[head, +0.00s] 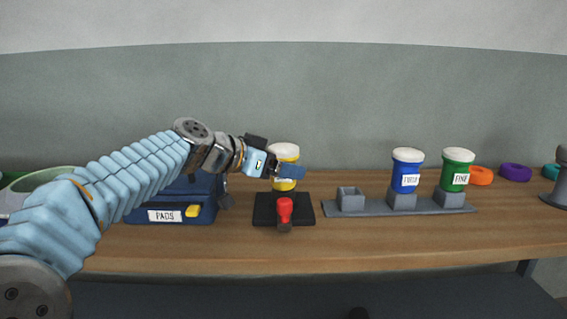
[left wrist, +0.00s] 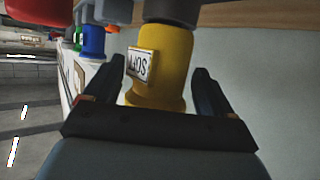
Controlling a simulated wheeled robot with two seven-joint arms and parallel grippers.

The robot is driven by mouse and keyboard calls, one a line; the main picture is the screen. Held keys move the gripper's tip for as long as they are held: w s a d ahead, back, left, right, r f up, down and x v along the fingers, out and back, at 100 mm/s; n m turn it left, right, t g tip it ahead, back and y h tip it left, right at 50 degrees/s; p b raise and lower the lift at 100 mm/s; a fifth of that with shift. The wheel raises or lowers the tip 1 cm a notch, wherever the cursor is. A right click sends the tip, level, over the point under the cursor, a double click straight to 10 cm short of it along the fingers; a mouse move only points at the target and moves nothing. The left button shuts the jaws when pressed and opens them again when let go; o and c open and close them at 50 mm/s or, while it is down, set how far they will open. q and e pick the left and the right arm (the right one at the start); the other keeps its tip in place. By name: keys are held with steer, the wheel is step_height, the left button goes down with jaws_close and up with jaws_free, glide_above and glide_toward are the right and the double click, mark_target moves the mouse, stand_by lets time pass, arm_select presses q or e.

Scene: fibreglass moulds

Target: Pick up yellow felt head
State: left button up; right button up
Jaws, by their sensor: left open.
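The yellow felt head (head: 285,152), a yellow cylinder with a white top, stands upright at a black base (head: 263,210) with a red-handled lever (head: 285,208). My left gripper (head: 282,171) is at the head and hides part of its middle in the head view. In the left wrist view, the yellow felt head (left wrist: 165,70) carries a white label reading SOFT and lies between the fingers of my left gripper (left wrist: 152,82). The fingers are open, with a gap visible on both sides. My right gripper is not in view.
A grey rack (head: 375,210) to the right holds a blue head (head: 407,172) and a green head (head: 456,171); its left socket (head: 350,200) is empty. A blue PADS box (head: 208,213) stands left, below my arm. Orange (head: 481,176) and purple (head: 515,172) rings lie far right.

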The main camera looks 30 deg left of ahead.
arm_select(q)
steer(key=shift+w+d+f, duration=0.2)
steer(key=shift+w, duration=0.2)
steer(key=shift+c, duration=0.3)
steer(key=c, duration=0.9)
steer(key=shift+c, duration=0.5)
steer(key=shift+r, duration=0.15)
